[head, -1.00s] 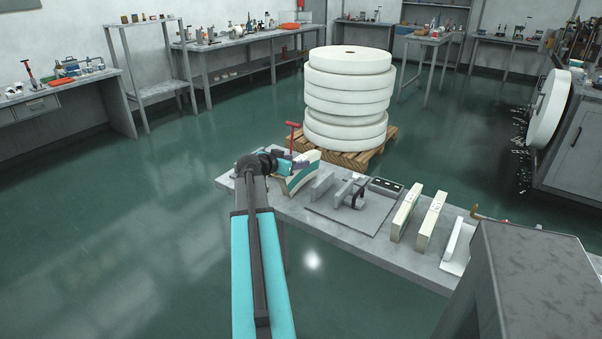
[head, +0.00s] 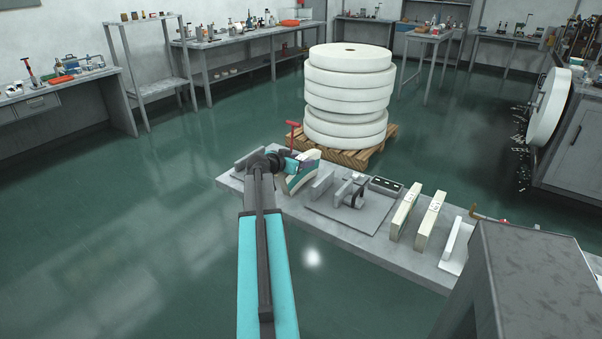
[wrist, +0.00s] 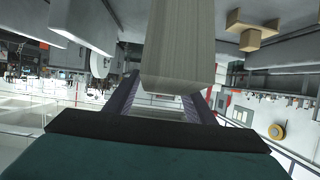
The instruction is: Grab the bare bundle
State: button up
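My gripper (head: 300,165) is at the left end of the grey bench, at a pale curved bundle (head: 303,181). In the wrist view, a plain, finely layered grey-beige bundle (wrist: 178,45) with no visible band reaches down between the fingers of my gripper (wrist: 160,95). The fingers stand apart, and the bundle's end partly covers the right finger. I see no clear grip, and contact with the finger faces cannot be told. In the head view, my gripper hides part of the bundle.
The narrow bench (head: 340,238) also holds a plate with upright grey blocks (head: 345,192), a dark control box (head: 385,186), and two upright pale bundles (head: 404,212) (head: 430,221). A red-handled tool (head: 293,130) stands close behind my gripper. Large white rolls (head: 348,95) sit on a pallet (head: 365,152) behind.

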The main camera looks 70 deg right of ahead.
grip_shut()
jog(key=shift+r, duration=0.1)
dwell(1.2)
